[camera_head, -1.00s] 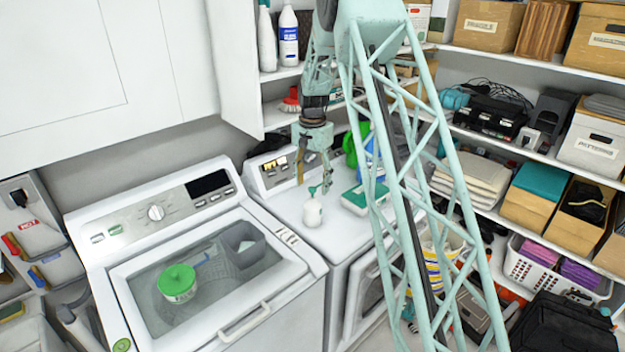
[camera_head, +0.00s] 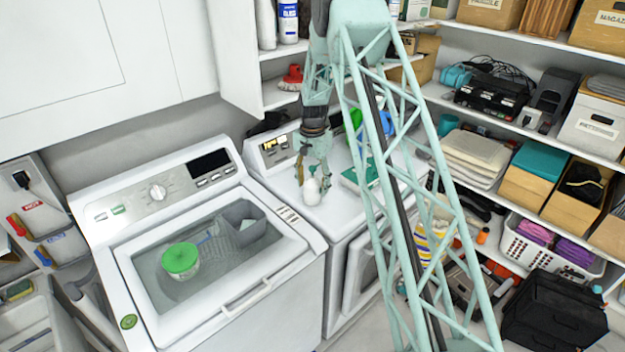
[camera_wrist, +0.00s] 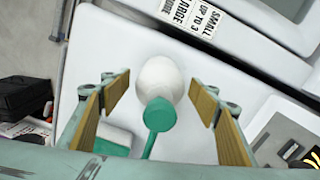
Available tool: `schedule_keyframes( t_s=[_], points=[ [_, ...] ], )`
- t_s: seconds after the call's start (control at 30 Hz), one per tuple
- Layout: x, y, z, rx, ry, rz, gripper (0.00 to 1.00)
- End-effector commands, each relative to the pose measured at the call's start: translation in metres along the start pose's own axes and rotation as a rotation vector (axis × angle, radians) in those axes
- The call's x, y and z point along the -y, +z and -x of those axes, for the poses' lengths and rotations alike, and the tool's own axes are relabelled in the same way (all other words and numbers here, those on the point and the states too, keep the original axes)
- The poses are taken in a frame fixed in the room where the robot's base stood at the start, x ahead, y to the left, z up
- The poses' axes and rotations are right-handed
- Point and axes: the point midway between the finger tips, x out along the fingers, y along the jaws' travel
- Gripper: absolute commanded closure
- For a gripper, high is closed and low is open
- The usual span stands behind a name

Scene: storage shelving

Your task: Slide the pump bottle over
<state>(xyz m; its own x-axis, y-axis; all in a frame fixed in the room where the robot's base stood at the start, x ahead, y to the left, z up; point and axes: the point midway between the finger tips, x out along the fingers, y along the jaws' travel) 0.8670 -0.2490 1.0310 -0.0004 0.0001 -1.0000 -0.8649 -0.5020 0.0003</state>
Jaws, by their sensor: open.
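The pump bottle (camera_head: 311,191) is small and white and stands upright on top of the right-hand white machine. In the wrist view the bottle (camera_wrist: 161,78) shows from above, with its green pump head (camera_wrist: 160,114) pointing toward the bottom of the picture. My gripper (camera_head: 313,181) is open and low over the machine top. In the wrist view its two wood-coloured finger pads (camera_wrist: 160,98) stand on either side of the bottle, with a visible gap on each side.
A green-and-white box (camera_head: 360,178) lies right of the bottle on the same machine top. Green and blue containers (camera_head: 386,124) stand behind it. A washer with a green-lidded tub (camera_head: 181,260) is at left. The machine top in front of the bottle is clear.

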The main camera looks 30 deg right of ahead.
Motion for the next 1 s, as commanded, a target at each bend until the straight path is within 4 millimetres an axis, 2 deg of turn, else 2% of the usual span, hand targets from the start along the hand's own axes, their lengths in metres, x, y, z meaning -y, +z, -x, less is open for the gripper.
schedule_keyframes(
  t_s=[0.5,0.87,1.0],
  points=[
    [0.0000,0.0000,-0.0073,0.000,0.000,0.000,0.44],
    [0.0000,0.0000,-0.0072,0.000,0.000,0.000,0.77],
    [0.0002,0.0000,-0.0072,0.000,0.000,0.000,0.79]
  ],
)
